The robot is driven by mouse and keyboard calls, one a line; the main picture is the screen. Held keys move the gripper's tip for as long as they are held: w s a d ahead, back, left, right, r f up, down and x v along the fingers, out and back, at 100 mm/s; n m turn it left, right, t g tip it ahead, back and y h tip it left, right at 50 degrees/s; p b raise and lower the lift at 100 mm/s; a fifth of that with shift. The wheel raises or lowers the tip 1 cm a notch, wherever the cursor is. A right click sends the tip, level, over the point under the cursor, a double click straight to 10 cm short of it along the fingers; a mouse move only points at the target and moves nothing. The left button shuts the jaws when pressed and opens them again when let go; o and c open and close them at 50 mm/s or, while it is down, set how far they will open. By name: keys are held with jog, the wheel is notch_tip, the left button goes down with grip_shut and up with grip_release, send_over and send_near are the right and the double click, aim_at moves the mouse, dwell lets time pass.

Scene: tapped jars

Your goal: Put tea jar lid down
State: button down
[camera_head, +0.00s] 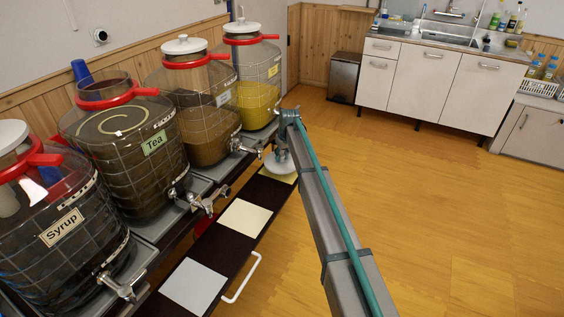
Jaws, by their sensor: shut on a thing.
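The tea jar (125,160) is a large glass jar labelled "Tea", with dark liquid and a red collar; its mouth is open with no lid on it. My gripper (281,150) is at the far end of my arm, right of the jars, and is shut on the white tea jar lid (277,165). The lid is at a pale yellow square (289,178) toward the far end of the dark shelf. I cannot tell whether it touches the square. The fingers are small and partly hidden by my arm.
The syrup jar (60,225) and two other jars (195,110) (255,85) have white lids and stand in the row. Taps (205,203) stick out over the shelf. A cream square (245,217), a white square (194,286) and a white handle (243,278) lie nearer. Open floor is right.

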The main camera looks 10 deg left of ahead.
aim_at(282, 161)
jog(key=shift+w+a+f, duration=0.1)
jog(key=shift+w+f, duration=0.25)
jog(key=shift+s+d+x, duration=0.1)
jog(key=shift+s+x, duration=0.05)
jog(key=shift+x, duration=0.6)
jog(key=shift+s+d+x, duration=0.1)
jog(key=shift+s+x, duration=0.05)
jog(key=shift+x, duration=0.6)
jog(key=shift+f, duration=0.2)
jog(key=c, duration=0.8)
grip_release()
jog(key=shift+c, duration=0.2)
jog(key=v, duration=1.2)
jog(key=shift+s+d+r, duration=0.1)
